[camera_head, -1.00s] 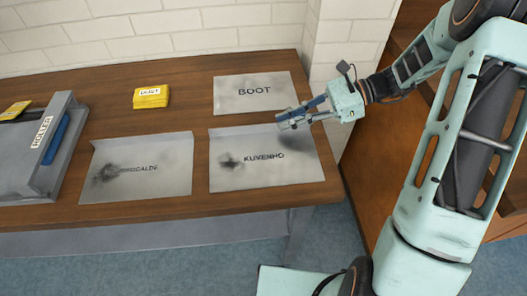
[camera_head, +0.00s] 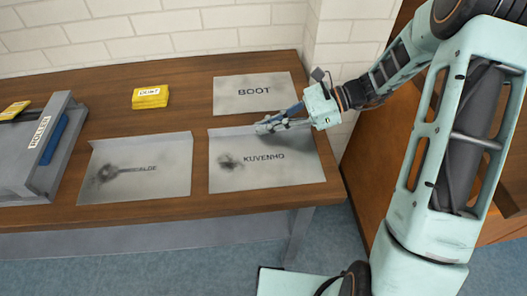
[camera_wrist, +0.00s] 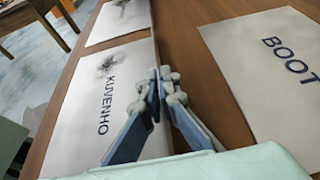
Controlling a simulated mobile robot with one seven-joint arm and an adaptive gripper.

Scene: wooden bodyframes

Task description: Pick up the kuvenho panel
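The kuvenho panel (camera_head: 290,172) is a grey metal sheet lying flat on the wooden table, with black lettering, a dark smudge and an upturned lip along its back edge. It also shows in the wrist view (camera_wrist: 85,135). My gripper (camera_head: 264,126) is low at this back lip, near its middle. In the wrist view the fingertips of my gripper (camera_wrist: 162,82) come together with the thin lip between them, so it looks shut on the lip. The panel still rests on the table. The fingers hide part of the lip.
The flat boot panel (camera_head: 255,105) lies just behind. A second smudged panel with a lip (camera_head: 160,182) lies to the left. A yellow block (camera_head: 150,99) and a grey holder (camera_head: 25,165) stand farther left. A brick wall (camera_head: 180,45) closes the back.

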